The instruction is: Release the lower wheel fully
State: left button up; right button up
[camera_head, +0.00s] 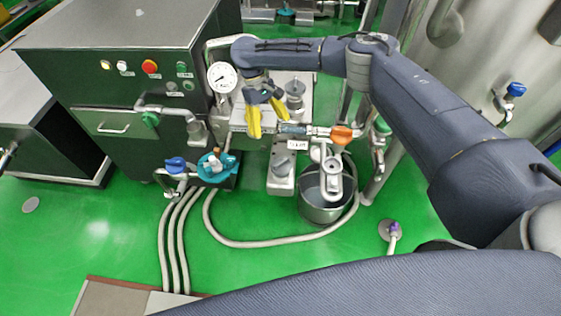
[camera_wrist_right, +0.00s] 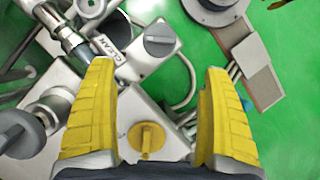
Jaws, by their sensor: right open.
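My right gripper (camera_head: 268,125) is open, with its yellow fingers pointing down over the grey machine block. In the right wrist view the open fingers of my right gripper (camera_wrist_right: 159,70) spread on either side of a yellow wheel-like knob (camera_wrist_right: 147,139), with a gap on both sides. That knob is hidden in the head view. A grey knob (camera_wrist_right: 159,40) sits on a box further along; it also shows in the head view (camera_head: 282,166). A dark round handwheel (camera_wrist_right: 18,132) is at the wrist view's left edge. I cannot tell for certain which is the lower wheel. My left gripper is out of view.
A pressure gauge (camera_head: 222,77) stands left of the gripper. An orange valve handle (camera_head: 341,135) is on a pipe to the right. A steel bucket (camera_head: 322,211) stands below it. Hoses (camera_head: 245,243) run across the open green floor. A dark cabinet (camera_head: 130,70) is at left.

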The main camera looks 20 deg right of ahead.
aim_at(281, 161)
jog(key=x, duration=1.5)
jog(key=shift+s+f, duration=0.2)
jog(key=shift+f, duration=0.15)
jog(key=shift+c, duration=0.3)
jog(key=c, duration=1.3)
